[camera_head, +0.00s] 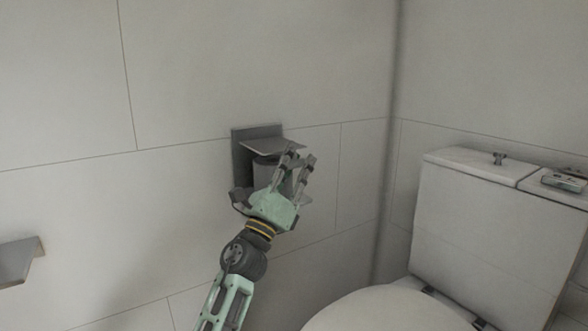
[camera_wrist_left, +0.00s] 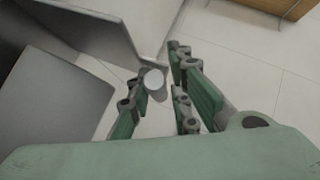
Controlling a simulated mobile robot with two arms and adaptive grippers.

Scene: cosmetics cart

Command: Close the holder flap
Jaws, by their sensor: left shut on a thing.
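The holder (camera_head: 243,150) is a dark grey metal wall fitting. Its flap (camera_head: 272,146) stands out from the wall, roughly level, above a grey cylinder (camera_head: 263,172). My left gripper (camera_head: 270,177) is at the holder with its fingers around the cylinder, below and beside the flap. In the left wrist view, my left gripper (camera_wrist_left: 160,72) has its fingers on both sides of a pale round end, which looks like the cylinder (camera_wrist_left: 153,81). Large grey plates, apparently holder parts, fill the upper left there. The hand hides part of the holder. My right gripper is not in view.
A white toilet (camera_head: 490,235) stands at the right with a small box (camera_head: 564,180) on its ledge. Another grey wall fitting (camera_head: 18,262) is at the far left. The tiled wall around the holder is bare. A wooden piece (camera_wrist_left: 275,6) shows at the top of the left wrist view.

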